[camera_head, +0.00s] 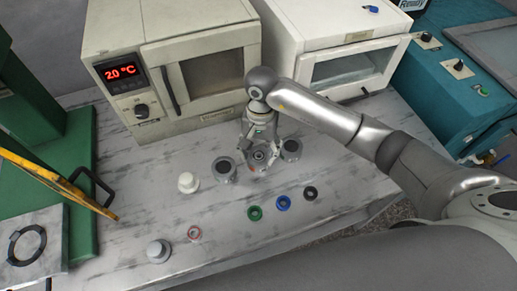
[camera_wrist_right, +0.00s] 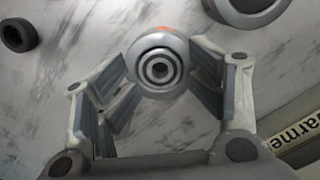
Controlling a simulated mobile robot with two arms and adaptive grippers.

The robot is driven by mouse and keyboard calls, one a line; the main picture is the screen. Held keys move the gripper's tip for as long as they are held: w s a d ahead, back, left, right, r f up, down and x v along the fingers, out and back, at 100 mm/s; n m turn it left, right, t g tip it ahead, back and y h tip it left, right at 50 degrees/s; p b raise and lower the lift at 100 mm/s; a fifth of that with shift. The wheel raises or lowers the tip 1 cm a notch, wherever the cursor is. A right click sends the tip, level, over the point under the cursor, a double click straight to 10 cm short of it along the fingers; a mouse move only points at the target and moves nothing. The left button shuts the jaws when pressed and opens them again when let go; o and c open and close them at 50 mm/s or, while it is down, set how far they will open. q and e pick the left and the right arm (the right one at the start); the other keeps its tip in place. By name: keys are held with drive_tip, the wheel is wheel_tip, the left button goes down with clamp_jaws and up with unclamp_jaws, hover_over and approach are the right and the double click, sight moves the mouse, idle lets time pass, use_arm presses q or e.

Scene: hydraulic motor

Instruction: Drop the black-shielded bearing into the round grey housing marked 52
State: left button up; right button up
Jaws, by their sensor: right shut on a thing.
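My right gripper (camera_head: 259,152) points down among the round grey housings near the middle of the table. In the right wrist view (camera_wrist_right: 160,85) its fingers close around a round grey part (camera_wrist_right: 160,68) with concentric rings and an orange-red mark at its rim. I cannot tell whether this is a bearing or a housing. A black ring (camera_head: 310,193), which looks like the black-shielded bearing, lies flat to the right; it also shows in the wrist view (camera_wrist_right: 18,35). Grey housings with dark tops stand left (camera_head: 225,171) and right (camera_head: 290,150) of the gripper. No 52 is readable. My left gripper is out of view.
Blue (camera_head: 283,203), green (camera_head: 255,213) and red (camera_head: 194,233) rings lie in front. A white knob-like part (camera_head: 188,183) and a grey one (camera_head: 158,251) stand left. An oven (camera_head: 165,65) and a white box (camera_head: 345,60) stand behind. A green press (camera_head: 70,155) is at left.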

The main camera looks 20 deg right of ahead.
sight(260, 150)
drive_tip(key=shift+w+r+p, duration=0.1)
drive_tip(key=shift+r+p, duration=0.3)
drive_tip(key=shift+r, duration=0.35)
wheel_tip(260, 150, up, 12)
drive_tip(key=w+b, duration=0.1)
drive_tip(key=b, duration=0.2)
drive_tip(key=shift+d+f, duration=0.25)
drive_tip(key=shift+d, duration=0.15)
